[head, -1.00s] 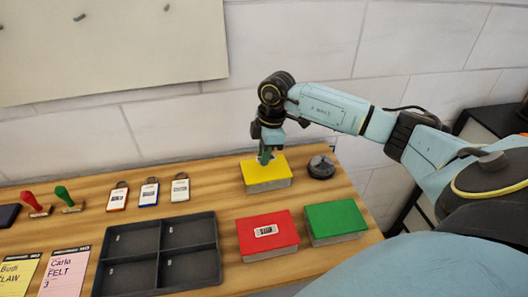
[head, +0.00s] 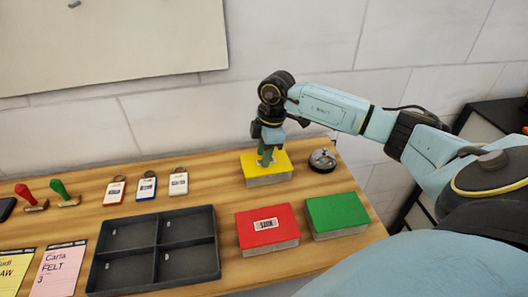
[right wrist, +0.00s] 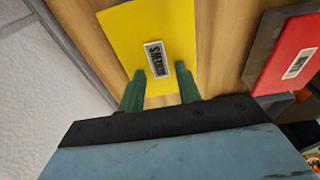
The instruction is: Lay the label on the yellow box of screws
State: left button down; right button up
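The yellow box (head: 268,175) stands near the back of the bench, left of the bell. In the right wrist view its yellow top (right wrist: 125,35) carries a small white label (right wrist: 156,59) with dark print, which appears to lie flat, slightly turned. My right gripper (head: 266,161) is over the yellow box in the head view. In the right wrist view the green fingers of the right gripper (right wrist: 161,86) are spread apart, with nothing between their tips; the label lies just beyond them. The gripper hides the label in the head view. My left gripper is out of view.
A red box (head: 268,241) with its own label and a green box (head: 337,215) stand in front. A bell (head: 322,160) is close on the right. A dark divided tray (head: 154,249), several tags (head: 147,187) and stamps (head: 65,195) are to the left.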

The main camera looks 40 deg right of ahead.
jog(key=shift+o, duration=0.7)
notch_tip(320, 180, up, 18)
jog(key=s+d+p, duration=0.1)
jog(key=p, duration=0.4)
jog(key=shift+d+r, duration=0.15)
jog(key=shift+d, duration=0.2)
jog(key=shift+s, duration=0.15)
dwell(0.7)
